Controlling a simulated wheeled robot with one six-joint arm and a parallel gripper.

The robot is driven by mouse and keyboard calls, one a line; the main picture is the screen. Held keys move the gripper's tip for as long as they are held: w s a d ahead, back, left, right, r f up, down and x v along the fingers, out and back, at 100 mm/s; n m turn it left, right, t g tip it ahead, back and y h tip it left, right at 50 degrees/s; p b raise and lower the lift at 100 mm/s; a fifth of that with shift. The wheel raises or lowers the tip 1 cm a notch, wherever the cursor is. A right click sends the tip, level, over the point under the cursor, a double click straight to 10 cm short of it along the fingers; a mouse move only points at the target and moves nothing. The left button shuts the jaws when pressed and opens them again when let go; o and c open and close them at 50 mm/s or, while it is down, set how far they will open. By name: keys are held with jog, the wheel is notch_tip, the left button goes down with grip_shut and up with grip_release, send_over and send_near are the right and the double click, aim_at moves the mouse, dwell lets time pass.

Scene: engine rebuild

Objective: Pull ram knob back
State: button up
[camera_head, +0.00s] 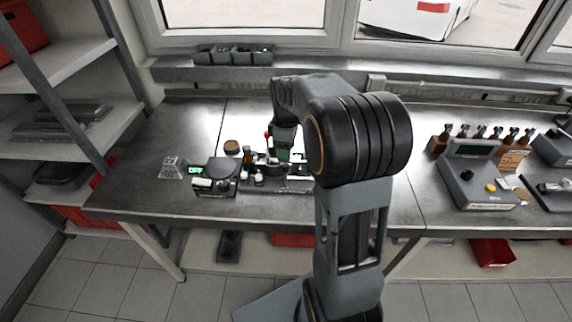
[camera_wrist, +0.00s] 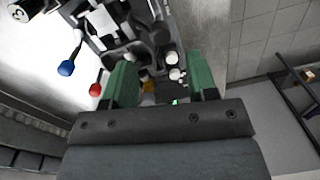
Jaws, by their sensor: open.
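Two small white round pieces (camera_wrist: 173,65) and an amber piece (camera_wrist: 148,87) show between the fingers. A red ball knob (camera_wrist: 95,89) lies just outside the left finger, and a blue ball knob (camera_wrist: 66,68) is further left. I cannot tell which piece is the ram knob. In the head view my gripper (camera_head: 284,152) is over the fixture (camera_head: 290,184), partly hidden by my arm.
A scale-like device with a green display (camera_head: 214,177) stands left of the fixture on the metal bench (camera_head: 150,141). A grey control box (camera_head: 477,176) and a rack of brown-handled tools (camera_head: 440,143) stand at right. Dark bins (camera_head: 233,55) sit on the window ledge.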

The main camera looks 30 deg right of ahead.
aim_at(286, 165)
jog(key=shift+s+a+f, duration=0.1)
jog(key=shift+s+f, duration=0.05)
jog(key=shift+f, duration=3.35)
jog(key=shift+c, duration=0.2)
grip_shut()
